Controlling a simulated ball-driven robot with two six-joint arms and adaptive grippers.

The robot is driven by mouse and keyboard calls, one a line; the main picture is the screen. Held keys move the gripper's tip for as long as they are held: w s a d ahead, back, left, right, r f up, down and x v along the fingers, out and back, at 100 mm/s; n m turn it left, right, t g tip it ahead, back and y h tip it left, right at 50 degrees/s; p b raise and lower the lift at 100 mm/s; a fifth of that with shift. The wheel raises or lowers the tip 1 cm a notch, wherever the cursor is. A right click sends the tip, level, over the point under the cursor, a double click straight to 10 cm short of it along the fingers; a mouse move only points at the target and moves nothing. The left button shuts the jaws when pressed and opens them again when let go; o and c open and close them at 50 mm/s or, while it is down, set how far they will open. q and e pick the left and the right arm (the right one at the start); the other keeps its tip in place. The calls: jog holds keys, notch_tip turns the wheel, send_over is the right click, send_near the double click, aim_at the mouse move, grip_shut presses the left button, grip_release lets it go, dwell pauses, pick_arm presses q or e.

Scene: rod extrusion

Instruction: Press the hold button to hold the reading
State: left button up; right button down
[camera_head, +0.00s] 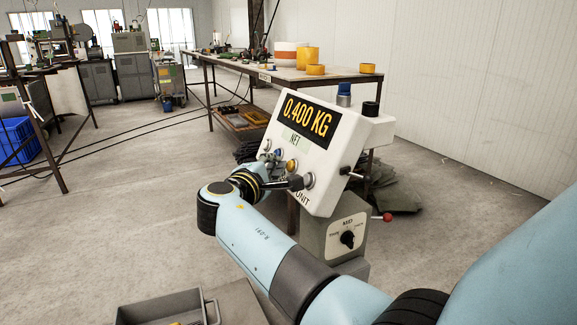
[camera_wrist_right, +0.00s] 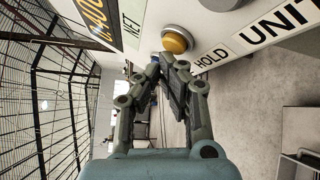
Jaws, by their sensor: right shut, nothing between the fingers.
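The white display unit (camera_head: 325,152) reads 0.400 KG on its black screen (camera_head: 308,118), with a NET label below. A yellow button (camera_head: 291,166) sits in the row under the screen. In the right wrist view the yellow button (camera_wrist_right: 177,40) stands beside the HOLD label (camera_wrist_right: 212,57). My right gripper (camera_head: 271,158) is in front of the unit's lower left face, partly hidden by my own wrist. In the wrist view its fingers (camera_wrist_right: 167,62) are shut and empty, tips close below the yellow button. I cannot tell whether they touch it. My left gripper is not in view.
A grey box with a dial (camera_head: 346,238) stands below the unit. A grey tray (camera_head: 165,308) is at the bottom.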

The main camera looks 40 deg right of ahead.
jog(key=shift+s+d+f, duration=0.1)
jog(key=shift+d+f, duration=0.15)
jog(key=shift+d, duration=0.25)
dwell(0.5)
jog(key=shift+a+r, duration=0.1)
jog(key=shift+a, duration=0.05)
jog(key=shift+w+a+r, duration=0.2)
jog(key=shift+a+r, duration=0.1)
jog(key=shift+a, duration=0.4)
jog(key=shift+w+a+r, duration=0.2)
jog(key=shift+a+r, duration=0.15)
jog(key=shift+a, duration=0.4)
jog(key=shift+w+a+r, duration=0.15)
jog(key=shift+a+r, duration=0.25)
jog(key=shift+a, duration=0.4)
jog(key=shift+w+a+r, duration=0.2)
jog(key=shift+a+r, duration=0.15)
jog(key=shift+a, duration=0.4)
